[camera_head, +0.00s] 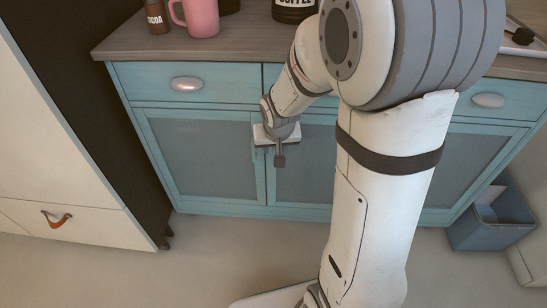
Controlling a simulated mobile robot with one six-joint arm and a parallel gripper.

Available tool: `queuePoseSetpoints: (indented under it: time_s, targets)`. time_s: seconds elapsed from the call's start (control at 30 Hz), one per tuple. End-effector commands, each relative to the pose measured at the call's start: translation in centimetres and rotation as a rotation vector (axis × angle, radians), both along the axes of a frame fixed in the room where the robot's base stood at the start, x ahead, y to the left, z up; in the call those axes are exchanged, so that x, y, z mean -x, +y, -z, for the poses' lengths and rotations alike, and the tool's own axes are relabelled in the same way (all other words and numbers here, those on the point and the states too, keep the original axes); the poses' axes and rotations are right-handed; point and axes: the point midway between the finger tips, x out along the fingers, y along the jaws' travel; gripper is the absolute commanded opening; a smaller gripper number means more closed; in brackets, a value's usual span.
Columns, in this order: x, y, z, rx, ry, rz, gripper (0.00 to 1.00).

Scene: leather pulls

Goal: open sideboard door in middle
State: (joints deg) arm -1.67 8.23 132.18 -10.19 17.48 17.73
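The blue sideboard (330,213) has a wooden top and several panelled doors under drawers. Its middle door (302,180) is partly hidden by my arm and looks shut. My gripper (280,160) is in front of the upper left corner of this door, near the upright between it and the left door (205,152). The dark fingers point down in the picture. I cannot tell whether they are apart or closed, or whether they touch the door. The middle door's handle is not visible and may be behind my gripper.
A pink mug (201,17), a cocoa jar (157,17) and a coffee jar (293,10) stand on top. A tall dark-sided cabinet (90,120) is at left. A blue bin (492,218) stands on the floor at right. The floor in front is clear at left.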

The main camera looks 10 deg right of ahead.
Motion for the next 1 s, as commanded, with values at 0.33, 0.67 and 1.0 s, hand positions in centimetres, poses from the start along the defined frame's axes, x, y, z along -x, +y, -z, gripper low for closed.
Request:
queuePoseSetpoints:
  time_s: [0.33,0.67,1.0]
  targets:
    - [-1.9,-0.2,4.8,0.000,0.002,-0.001,0.33]
    - [-2.1,-0.2,5.1,0.000,0.001,-0.001,0.33]
    - [-2.1,-0.2,5.1,0.001,0.001,-0.002,0.07]
